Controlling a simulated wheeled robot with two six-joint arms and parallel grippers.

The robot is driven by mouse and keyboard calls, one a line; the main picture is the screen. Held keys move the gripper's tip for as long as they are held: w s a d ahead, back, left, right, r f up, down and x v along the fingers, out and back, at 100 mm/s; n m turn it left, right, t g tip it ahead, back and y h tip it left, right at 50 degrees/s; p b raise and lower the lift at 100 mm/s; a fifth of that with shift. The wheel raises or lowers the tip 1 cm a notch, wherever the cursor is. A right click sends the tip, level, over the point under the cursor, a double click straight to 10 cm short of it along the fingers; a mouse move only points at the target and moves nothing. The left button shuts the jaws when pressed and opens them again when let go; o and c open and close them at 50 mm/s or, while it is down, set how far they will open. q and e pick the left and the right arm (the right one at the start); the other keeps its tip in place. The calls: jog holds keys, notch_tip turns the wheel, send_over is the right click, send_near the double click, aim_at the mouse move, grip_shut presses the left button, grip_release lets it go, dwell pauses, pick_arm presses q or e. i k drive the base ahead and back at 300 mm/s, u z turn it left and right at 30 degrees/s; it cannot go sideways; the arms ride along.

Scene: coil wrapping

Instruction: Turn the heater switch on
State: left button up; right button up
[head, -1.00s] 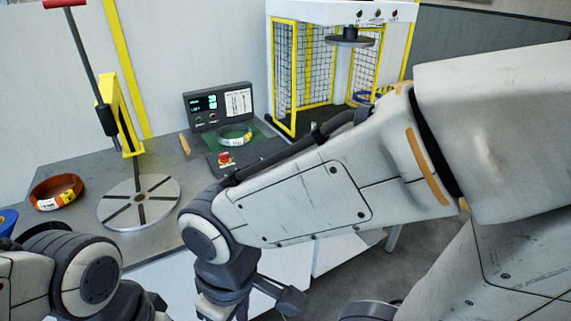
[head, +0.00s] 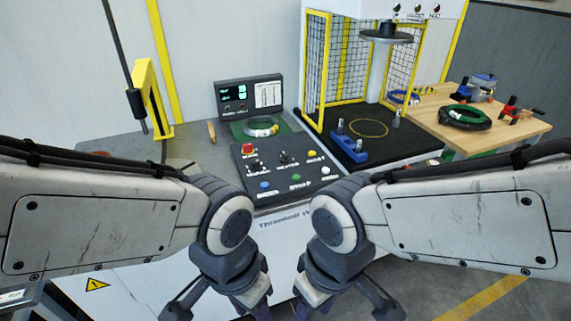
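The dark control panel (head: 240,178) slopes at the front of the bench. It carries a red button (head: 248,149), black switches including one in the middle (head: 284,158), and yellow, blue, green and white buttons. The labels are too blurred to read, so I cannot tell which switch is the heater's or its position. My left gripper (head: 240,304) and my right gripper (head: 309,304) hang at the bottom edge, in front of the bench and apart from the panel. Their fingertips are cut off or hidden, so their opening is unclear.
Behind the panel are a display box (head: 250,95) and a wrapped coil (head: 261,126). A yellow-mesh press bay (head: 343,60) stands right of them. A wooden table (head: 420,118) with a dark green coil (head: 465,116) is farther right. Above the panel is clear.

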aim_at(284, 159)
jog(key=k, duration=0.6)
jog(key=z, duration=0.15)
jog(key=i, duration=1.55)
jog(key=u, duration=0.75)
